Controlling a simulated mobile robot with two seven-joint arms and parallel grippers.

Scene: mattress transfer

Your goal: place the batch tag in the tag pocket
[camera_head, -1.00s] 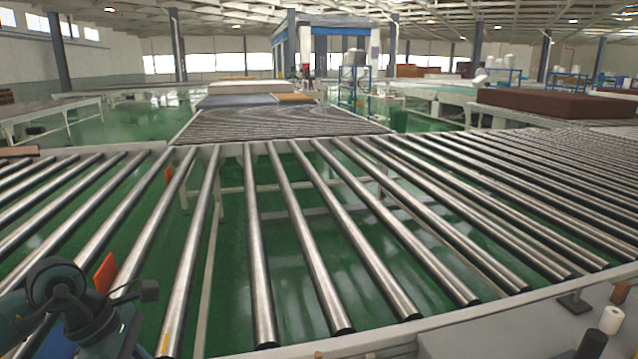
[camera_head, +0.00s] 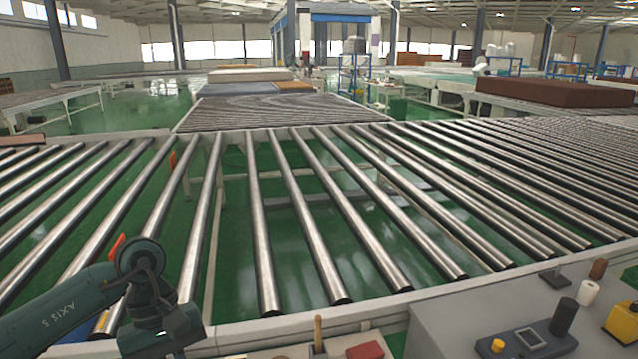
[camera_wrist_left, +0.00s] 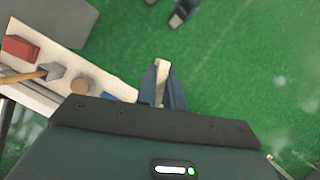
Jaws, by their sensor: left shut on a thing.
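My left gripper (camera_wrist_left: 162,90) shows in the left wrist view, with its dark fingers closed on a thin pale piece (camera_wrist_left: 162,69). This piece looks like the batch tag seen nearly edge-on; its face and any print cannot be made out. The gripper is above green floor, just right of a pale shelf. In the head view my left arm reaches in at the lower left, and its fingertips are out of the picture. I cannot pick out the tag pocket in either view.
The pale shelf (camera_wrist_left: 108,72) carries a red block (camera_wrist_left: 20,48), a hammer (camera_wrist_left: 40,73) and a round wooden piece (camera_wrist_left: 81,85). A roller conveyor (camera_head: 262,240) fills the middle. A grey console (camera_head: 450,325) with a yellow knob (camera_head: 497,345) stands at lower right.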

